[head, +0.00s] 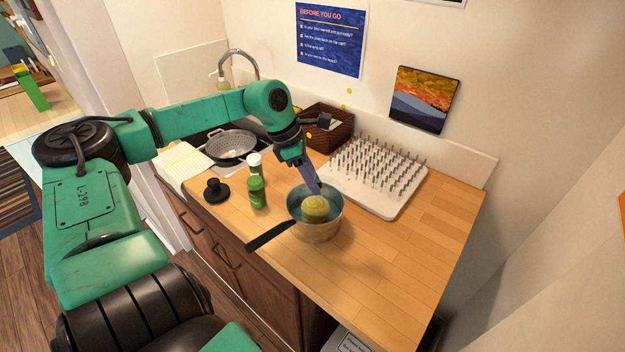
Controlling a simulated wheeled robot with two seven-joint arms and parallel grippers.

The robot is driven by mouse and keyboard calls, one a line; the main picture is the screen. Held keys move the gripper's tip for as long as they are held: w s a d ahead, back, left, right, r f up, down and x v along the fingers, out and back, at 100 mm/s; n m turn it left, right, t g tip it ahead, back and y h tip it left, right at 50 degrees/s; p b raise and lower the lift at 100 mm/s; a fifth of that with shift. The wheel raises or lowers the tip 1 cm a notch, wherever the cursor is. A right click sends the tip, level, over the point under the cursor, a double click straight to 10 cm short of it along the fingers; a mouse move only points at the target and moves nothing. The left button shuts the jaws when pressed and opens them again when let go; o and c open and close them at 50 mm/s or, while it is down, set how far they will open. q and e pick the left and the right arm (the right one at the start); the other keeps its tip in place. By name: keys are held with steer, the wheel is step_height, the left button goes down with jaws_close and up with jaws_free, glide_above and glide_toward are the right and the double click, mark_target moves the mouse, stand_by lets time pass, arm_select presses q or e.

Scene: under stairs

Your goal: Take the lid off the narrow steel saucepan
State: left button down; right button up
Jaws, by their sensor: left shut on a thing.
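The steel saucepan (318,234) stands on the wooden counter, its dark handle (270,236) pointing to the lower left. A bluish surface (298,204) shows within its rim and looks like the lid. A thick yellow-green rounded piece (315,209), seemingly the lid's knob, stands at its middle. My left gripper (317,192) reaches down from above and is shut on this yellow-green piece. The lid still appears to sit at the pan's rim; I cannot tell if there is a gap. My right gripper is not in view.
A white pegged drying rack (385,205) stands close behind the pan. A colander (232,143) and wicker basket (336,138) are behind. The counter's right side (415,260) is clear.

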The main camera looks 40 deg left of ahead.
arm_select(q)
steer(key=shift+r, duration=0.45)
step_height(320, 180, up, 6)
steer(key=p, duration=0.4)
stand_by(0.5)
